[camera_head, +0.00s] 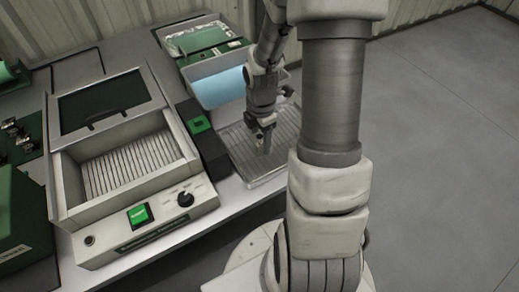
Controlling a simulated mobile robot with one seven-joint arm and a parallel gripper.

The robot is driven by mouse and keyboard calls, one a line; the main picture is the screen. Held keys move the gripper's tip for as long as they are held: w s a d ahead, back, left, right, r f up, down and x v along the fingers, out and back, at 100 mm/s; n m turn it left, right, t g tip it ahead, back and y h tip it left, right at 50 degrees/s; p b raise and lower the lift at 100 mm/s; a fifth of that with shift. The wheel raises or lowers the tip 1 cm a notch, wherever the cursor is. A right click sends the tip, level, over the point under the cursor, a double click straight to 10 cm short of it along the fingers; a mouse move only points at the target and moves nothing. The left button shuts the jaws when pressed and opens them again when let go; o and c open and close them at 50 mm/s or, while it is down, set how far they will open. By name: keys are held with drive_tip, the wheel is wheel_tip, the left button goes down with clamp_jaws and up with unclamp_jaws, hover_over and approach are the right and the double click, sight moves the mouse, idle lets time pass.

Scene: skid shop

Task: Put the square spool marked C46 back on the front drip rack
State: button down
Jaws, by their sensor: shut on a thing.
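My gripper (262,143) points down over a grey ridged tray (278,163), which looks like the front drip rack. Its jaws are shut on a small light piece, apparently the square spool (260,144). The piece is mostly hidden by the fingers, and no C46 marking can be read. It is low over the tray's ridges; I cannot tell whether it touches them. My arm covers part of the tray's right side.
An ultrasonic cleaner (75,220) with an open ridged basin stands left of the tray. A black block with a green top (200,125) stands between them. Behind are a bin with blue liquid (220,88) and a green-and-white bin (195,38). Open floor lies right.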

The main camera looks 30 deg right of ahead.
sight(259, 137)
drive_tip(key=shift+w+a+f, duration=0.1)
drive_tip(key=shift+w+f, duration=0.1)
drive_tip(key=shift+w, duration=0.05)
drive_tip(key=shift+f+b, duration=0.55)
drive_tip(key=shift+f, duration=1.4)
drive_tip(key=shift+f, duration=0.15)
drive_tip(key=shift+c, duration=0.6)
unclamp_jaws()
wheel_tip(259, 137, up, 12)
drive_tip(key=p, duration=0.3)
drive_tip(key=shift+r, duration=0.2)
